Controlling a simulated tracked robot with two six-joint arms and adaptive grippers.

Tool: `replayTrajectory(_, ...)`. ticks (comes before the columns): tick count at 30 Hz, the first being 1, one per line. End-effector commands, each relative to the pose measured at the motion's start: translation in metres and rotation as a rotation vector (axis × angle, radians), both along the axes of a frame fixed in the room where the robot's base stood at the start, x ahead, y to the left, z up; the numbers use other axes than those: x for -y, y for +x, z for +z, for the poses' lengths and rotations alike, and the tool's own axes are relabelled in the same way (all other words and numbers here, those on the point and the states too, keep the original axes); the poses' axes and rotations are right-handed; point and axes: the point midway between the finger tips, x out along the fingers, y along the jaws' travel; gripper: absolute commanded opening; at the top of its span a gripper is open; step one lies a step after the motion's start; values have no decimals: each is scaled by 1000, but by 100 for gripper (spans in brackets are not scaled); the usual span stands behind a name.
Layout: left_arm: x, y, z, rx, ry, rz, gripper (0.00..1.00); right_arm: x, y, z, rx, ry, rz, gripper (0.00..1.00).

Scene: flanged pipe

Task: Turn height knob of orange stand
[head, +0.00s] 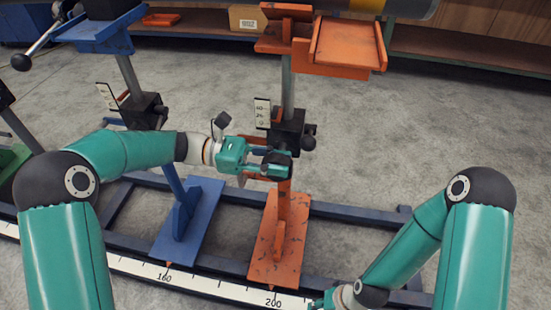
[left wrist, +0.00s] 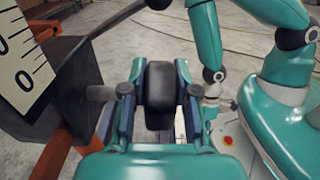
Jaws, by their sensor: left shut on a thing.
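The orange stand (head: 280,235) has an orange foot, a grey post and a black clamp block (head: 288,125) with a small white scale (head: 262,112). My left gripper (head: 275,168) is at the front of this stand, just below the block, and is shut on a black knob (left wrist: 160,82). In the left wrist view the knob sits between the two fingers, and the block with its scale (left wrist: 20,65) is at the left. A second dark knob (head: 309,138) sticks out on the block's right side. My right gripper (head: 318,304) is mostly cut off at the bottom edge.
A blue stand (head: 188,225) is on the left, on the same dark blue rails, with a lever (head: 38,45) at its top. A ruler strip (head: 215,285) runs along the front. Concrete floor is clear at right.

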Motion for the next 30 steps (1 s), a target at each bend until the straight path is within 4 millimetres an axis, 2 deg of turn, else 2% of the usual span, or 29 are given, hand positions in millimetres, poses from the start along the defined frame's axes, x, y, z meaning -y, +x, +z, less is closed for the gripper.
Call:
replayTrajectory(1,1,2,5,3,16,7,0,0,0,10,0,0,0,40)
replayTrajectory(9,6,1,11,31,164,3,0,0,0,60,0,0,0,40)
replayTrajectory(18,11,0,9,77,383,0,0,0,0,117,0,0,0,40)
replayTrajectory(24,13,-1,5,99,497,-1,0,0,0,142,0,0,0,40)
replayTrajectory(30,15,-1,0,113,563,-1,0,0,0,154,0,0,0,40)
